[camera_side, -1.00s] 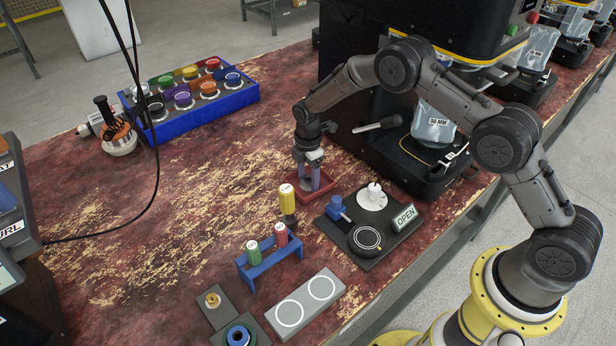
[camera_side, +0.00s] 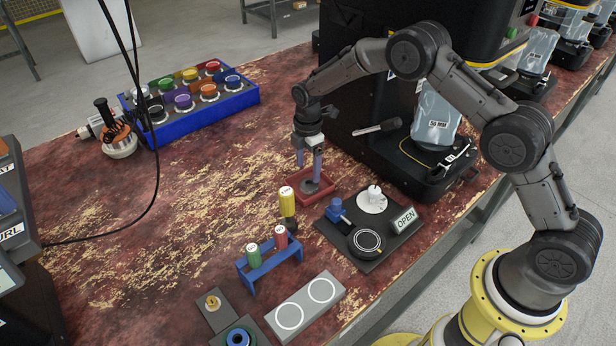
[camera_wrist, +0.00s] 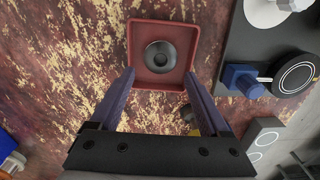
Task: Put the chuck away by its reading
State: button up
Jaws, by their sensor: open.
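The chuck (camera_side: 311,187) appears to be the dark grey round piece with a central hole, lying in a small red tray (camera_side: 332,193). The wrist view shows the chuck (camera_wrist: 160,56) near the middle of the tray (camera_wrist: 134,45), with bare tray floor around it. My gripper (camera_side: 309,176) is open and empty above the tray. In the wrist view my gripper (camera_wrist: 158,76) has its two fingers apart, their tips near the tray's lower corners and the chuck beyond them. No reading on the chuck is legible.
Right of the tray, a dark plate (camera_side: 372,262) carries a blue clamp (camera_side: 337,211), a round dial (camera_side: 367,241) and an OPEN sign (camera_side: 404,220). In front stand a yellow cylinder (camera_side: 287,202), a blue rack (camera_side: 268,268) and a two-circle plate (camera_side: 306,306). A blue box (camera_side: 205,112) sits far left.

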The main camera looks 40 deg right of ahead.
notch_tip(320, 180, up, 7)
dwell(0.3)
jog(key=s+d+r+m+t, duration=0.1)
jog(key=s+r+m, duration=0.3)
jog(key=s+r, duration=0.45)
jog(key=s+d+r+m+t, duration=0.25)
jog(key=s+r, duration=0.35)
jog(key=r, duration=0.5)
jog(key=s+r+m+t, duration=0.1)
jog(key=s+m, duration=0.9)
jog(key=s, duration=1.3)
jog(key=shift+s+d+r+t, duration=0.15)
jog(key=shift+s+d+t, duration=0.2)
jog(key=shift+t, duration=0.2)
jog(key=shift+m, duration=0.25)
